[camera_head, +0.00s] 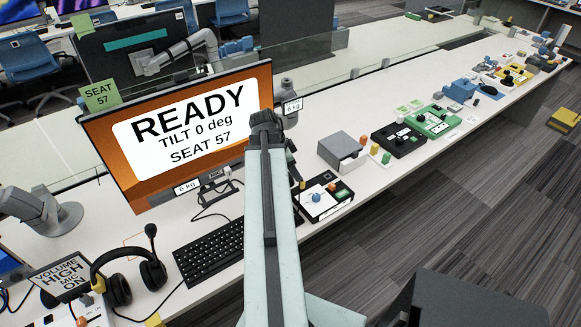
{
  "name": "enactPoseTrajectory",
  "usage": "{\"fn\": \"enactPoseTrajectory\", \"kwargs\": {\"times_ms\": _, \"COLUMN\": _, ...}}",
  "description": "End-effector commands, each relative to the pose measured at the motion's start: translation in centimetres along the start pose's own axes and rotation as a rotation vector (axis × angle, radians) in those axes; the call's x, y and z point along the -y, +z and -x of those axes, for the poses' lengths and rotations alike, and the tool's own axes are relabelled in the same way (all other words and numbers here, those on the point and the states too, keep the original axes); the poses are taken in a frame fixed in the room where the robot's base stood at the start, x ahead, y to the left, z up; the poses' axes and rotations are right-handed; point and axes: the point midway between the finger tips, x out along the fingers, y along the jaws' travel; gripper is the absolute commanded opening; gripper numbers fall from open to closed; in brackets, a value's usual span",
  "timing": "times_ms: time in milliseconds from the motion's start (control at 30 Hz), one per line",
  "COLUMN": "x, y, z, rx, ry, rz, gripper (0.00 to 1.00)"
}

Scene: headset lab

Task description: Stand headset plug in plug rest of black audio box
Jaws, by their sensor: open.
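A black headset (120,286) with a boom microphone lies on the desk at the lower left. I cannot make out its plug. A small display (62,277) reading "VOLUME HIGH MIC ON" stands beside it, at the left edge. A black box (325,197) with a white top panel, a blue knob and orange and green parts sits just right of my arm. I cannot tell for certain whether it is the audio box, and no plug rest can be made out. My pale arm link rises through the middle; my gripper is not visible, hidden behind it or out of frame.
A monitor (190,135) reading "READY, TILT 0 deg, SEAT 57" stands behind a black keyboard (210,252). A grey box (342,150), another black box (398,139) and a green box (432,121) line the desk to the right. Carpeted floor lies right of the desk.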

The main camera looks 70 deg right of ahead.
Motion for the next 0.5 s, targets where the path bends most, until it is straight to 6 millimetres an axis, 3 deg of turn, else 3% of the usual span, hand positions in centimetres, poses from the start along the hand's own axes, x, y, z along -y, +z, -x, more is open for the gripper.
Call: {"fn": "enactPoseTrajectory", "kwargs": {"times_ms": 500, "x": -0.3, "y": -0.5, "z": -7.9, "rx": 0.000, "ry": 0.006, "rz": -0.014, "gripper": 0.47}}
